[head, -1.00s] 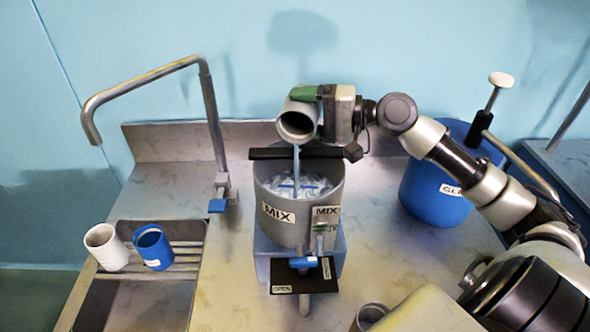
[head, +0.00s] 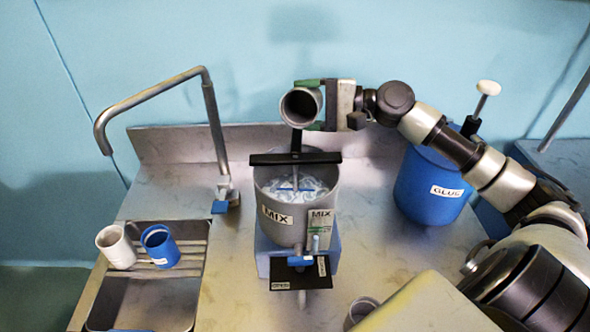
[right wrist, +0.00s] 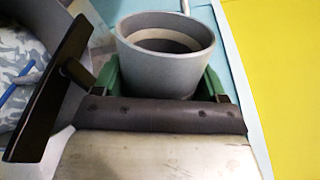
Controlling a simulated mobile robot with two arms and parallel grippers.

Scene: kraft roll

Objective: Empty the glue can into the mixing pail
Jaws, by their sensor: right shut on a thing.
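My right gripper (head: 310,105) has its green fingers shut around a grey can (head: 289,106), held above and behind the mixing pail. The can is tipped, its round mouth facing the head camera; no stream shows from it. In the right wrist view the can (right wrist: 165,70) sits between the green fingers (right wrist: 163,85), with a pale band inside. The grey pail (head: 275,232), labelled MIX, holds whitish-blue contents (head: 305,196). A dark bar (head: 270,159) with a vertical shaft crosses over its rim. My left gripper is not in view.
A blue container (head: 425,190) labelled GLUE, with a plunger handle, stands right. A white cup (head: 115,248) and a blue cup (head: 160,247) sit on the sink rack. A bent tap (head: 213,130) rises behind. A grey cup (head: 360,311) stands at the front.

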